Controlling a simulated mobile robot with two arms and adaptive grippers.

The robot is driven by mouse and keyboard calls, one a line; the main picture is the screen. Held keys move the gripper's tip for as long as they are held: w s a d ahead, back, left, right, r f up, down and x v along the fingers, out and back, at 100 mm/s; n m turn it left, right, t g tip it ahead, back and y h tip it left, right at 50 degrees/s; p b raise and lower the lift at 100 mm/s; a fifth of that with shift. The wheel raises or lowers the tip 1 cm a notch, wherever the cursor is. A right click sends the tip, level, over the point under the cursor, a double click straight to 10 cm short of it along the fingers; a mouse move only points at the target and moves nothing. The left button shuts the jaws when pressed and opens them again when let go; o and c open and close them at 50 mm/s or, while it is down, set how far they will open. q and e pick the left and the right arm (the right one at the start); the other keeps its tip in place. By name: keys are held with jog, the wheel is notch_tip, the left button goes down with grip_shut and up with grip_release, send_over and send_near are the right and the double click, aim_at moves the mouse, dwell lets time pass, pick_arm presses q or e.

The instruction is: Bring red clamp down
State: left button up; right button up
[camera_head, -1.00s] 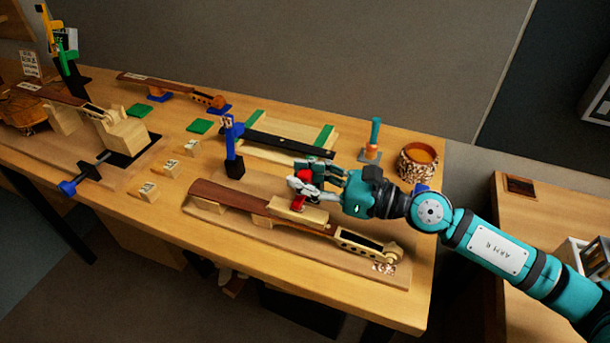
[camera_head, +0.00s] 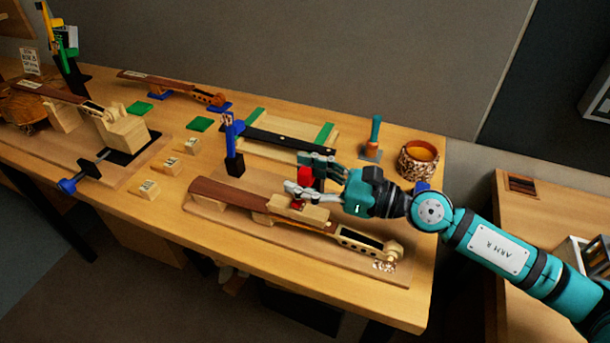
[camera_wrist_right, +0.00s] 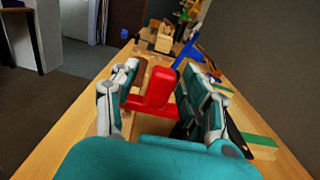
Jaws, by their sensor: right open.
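The red clamp (camera_head: 305,179) stands upright at the light wooden block on the violin neck (camera_head: 228,194) on the front board. Its lower end is partly hidden by my near finger, so I cannot tell exactly how it meets the neck. My right gripper (camera_head: 308,173) is open, with one finger on each side of the clamp. In the right wrist view the red clamp (camera_wrist_right: 160,88) shows between the spread fingers, with gaps beside it. My left gripper is not in view.
A blue clamp (camera_head: 234,145) stands left of my right gripper, behind the neck. A black bar (camera_head: 290,143) lies on a wooden board behind. A teal-handled tool (camera_head: 374,135) and a round patterned pot (camera_head: 418,160) stand at the right. Small labelled blocks (camera_head: 170,166) sit at the left.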

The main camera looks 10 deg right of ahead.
jog(key=v, duration=1.2)
dwell(0.5)
